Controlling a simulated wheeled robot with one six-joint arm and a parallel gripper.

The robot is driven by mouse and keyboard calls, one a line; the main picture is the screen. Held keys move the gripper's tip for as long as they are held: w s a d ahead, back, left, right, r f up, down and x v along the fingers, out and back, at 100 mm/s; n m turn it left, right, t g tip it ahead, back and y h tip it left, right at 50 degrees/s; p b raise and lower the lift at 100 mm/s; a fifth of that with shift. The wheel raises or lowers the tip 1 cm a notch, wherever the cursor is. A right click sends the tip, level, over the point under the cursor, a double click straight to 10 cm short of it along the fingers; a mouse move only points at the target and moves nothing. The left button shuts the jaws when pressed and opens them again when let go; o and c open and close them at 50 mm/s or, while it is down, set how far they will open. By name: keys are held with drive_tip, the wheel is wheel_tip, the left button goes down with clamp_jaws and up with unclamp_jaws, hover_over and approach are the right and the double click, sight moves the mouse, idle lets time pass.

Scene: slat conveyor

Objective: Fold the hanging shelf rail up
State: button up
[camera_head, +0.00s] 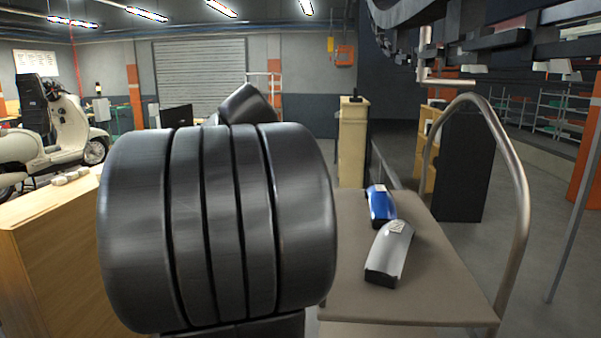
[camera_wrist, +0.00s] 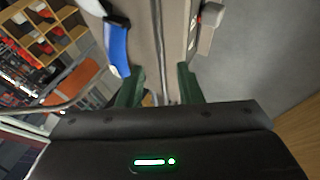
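I cannot pick out the hanging shelf rail with certainty. A pale bent rod (camera_head: 445,81) hangs below the dark slatted structure (camera_head: 490,42) at the upper right of the head view; whether it is the rail I cannot tell. My gripper (camera_wrist: 159,88) shows in the wrist view, its two green fingers apart with nothing held between them. The beige cart top (camera_wrist: 154,28) lies beyond the fingers. In the head view, my large black arm part covers the left and middle, and the fingers are hidden.
A cart with a beige top (camera_head: 345,290) and a curved metal handle (camera_head: 522,200) stands at the right. It carries a blue object (camera_head: 381,205) and a silver one (camera_head: 390,252). A wooden table (camera_head: 45,250) is at the left. Grey floor is clear at far right.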

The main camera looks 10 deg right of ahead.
drive_tip(key=v, duration=0.5)
drive_tip(key=shift+a+r, duration=0.1)
drive_tip(key=x, duration=1.3)
drive_tip(key=shift+d+f, duration=0.25)
drive_tip(key=shift+f, duration=0.05)
drive_tip(key=shift+w+f, duration=0.1)
drive_tip(key=shift+f, duration=0.05)
